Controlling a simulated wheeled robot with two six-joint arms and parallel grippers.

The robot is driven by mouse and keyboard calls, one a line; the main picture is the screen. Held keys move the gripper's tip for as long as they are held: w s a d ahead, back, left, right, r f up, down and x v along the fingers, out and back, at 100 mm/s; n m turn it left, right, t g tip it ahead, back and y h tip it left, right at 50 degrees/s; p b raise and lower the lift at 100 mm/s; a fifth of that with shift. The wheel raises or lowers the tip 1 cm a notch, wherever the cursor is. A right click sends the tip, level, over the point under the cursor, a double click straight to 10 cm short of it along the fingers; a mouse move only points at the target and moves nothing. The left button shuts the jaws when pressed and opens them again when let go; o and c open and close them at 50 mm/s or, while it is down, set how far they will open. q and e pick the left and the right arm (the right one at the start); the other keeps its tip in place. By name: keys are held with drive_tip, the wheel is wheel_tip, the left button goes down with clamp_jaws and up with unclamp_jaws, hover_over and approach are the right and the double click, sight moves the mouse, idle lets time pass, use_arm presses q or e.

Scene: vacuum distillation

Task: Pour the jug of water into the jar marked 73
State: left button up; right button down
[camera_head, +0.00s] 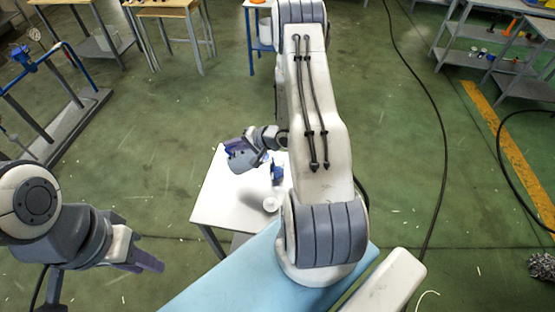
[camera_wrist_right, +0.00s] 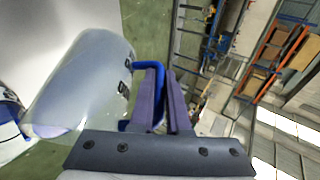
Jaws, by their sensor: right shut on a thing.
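The jug, clear with a blue handle, shows in the right wrist view (camera_wrist_right: 80,85). My right gripper (camera_wrist_right: 162,95) is shut on its handle, and the jug lies tilted in that view. In the head view the jug (camera_head: 241,159) is small and held above the white table. I cannot read a 73 on either. My left gripper (camera_head: 146,263) is at the lower left, away from the table; its finger gap is unclear.
The small white table (camera_head: 222,200) has bare room on its left side. A light blue surface (camera_head: 235,275) lies in front of it. A blue-railed frame (camera_head: 55,75) stands at the left, workbenches at the back, and a black cable crosses the green floor at right.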

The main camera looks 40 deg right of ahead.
drive_tip(key=shift+s+d+r+y, duration=0.15)
drive_tip(key=shift+d+r+y, duration=0.15)
drive_tip(key=shift+r, duration=0.2)
idle(2.0)
